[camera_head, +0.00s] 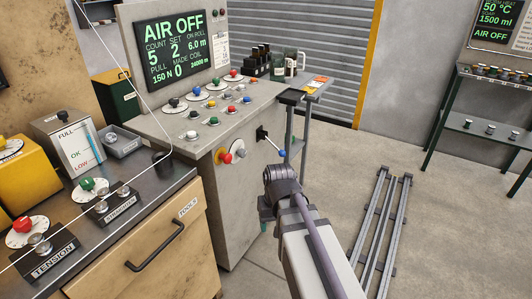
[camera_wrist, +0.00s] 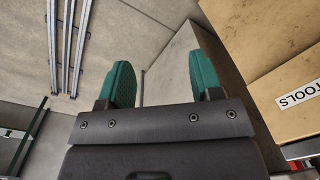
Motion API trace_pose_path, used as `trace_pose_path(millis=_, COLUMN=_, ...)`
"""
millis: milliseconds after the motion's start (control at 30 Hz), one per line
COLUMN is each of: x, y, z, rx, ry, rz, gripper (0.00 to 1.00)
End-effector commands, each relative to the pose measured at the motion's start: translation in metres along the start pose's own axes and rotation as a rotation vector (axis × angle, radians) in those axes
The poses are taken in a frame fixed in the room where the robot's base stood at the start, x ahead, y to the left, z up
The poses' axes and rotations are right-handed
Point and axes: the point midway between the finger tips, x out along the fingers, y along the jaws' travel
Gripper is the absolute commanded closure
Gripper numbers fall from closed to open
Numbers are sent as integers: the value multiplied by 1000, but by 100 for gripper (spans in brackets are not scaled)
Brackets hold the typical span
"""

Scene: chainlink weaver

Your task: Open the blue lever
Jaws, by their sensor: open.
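The blue lever (camera_head: 271,141) sticks out from the front of the grey machine cabinet, in the head view. It has a black mount, a pale thin shaft and a blue ball at its lower right end (camera_head: 282,153). The lever cannot be made out in the wrist view.
The wooden drawer (camera_head: 150,245) is left of my arm. Rails (camera_head: 382,235) lie on the floor at right.

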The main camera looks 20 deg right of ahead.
Motion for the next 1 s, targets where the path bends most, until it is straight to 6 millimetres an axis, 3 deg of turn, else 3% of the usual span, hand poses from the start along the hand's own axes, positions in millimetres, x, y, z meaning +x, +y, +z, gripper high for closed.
trace_pose_path(millis=33, x=69, y=18, z=-36, rx=57, ry=14, rz=-58, gripper=41)
trace_pose_path(millis=167, x=138, y=57, z=-125, rx=328, ry=84, rz=-320, gripper=41)
trace_pose_path(millis=267, x=175, y=101, z=-207, rx=637, ry=135, rz=-602, gripper=41)
trace_pose_path(millis=300, x=184, y=123, z=-244, rx=785, ry=143, rz=-747, gripper=41)
trace_pose_path(millis=367, x=186, y=165, z=-302, rx=1034, ry=122, rz=-1008, gripper=41)
trace_pose_path(millis=400, x=173, y=192, z=-338, rx=1202, ry=70, rz=-1204, gripper=41)
trace_pose_path(millis=433, x=154, y=205, z=-359, rx=1306, ry=10, rz=-1340, gripper=41)
trace_pose_path(millis=500, x=103, y=214, z=-393, rx=1492, ry=-185, rz=-1602, gripper=41)
trace_pose_path(millis=567, x=85, y=216, z=-398, rx=1596, ry=-332, rz=-1731, gripper=41)
trace_pose_path(millis=667, x=80, y=216, z=-396, rx=1689, ry=-451, rz=-1780, gripper=41)
trace_pose_path(millis=867, x=80, y=211, z=-401, rx=1704, ry=-474, rz=-1776, gripper=41)
trace_pose_path(millis=1000, x=81, y=195, z=-419, rx=1702, ry=-475, rz=-1774, gripper=41)
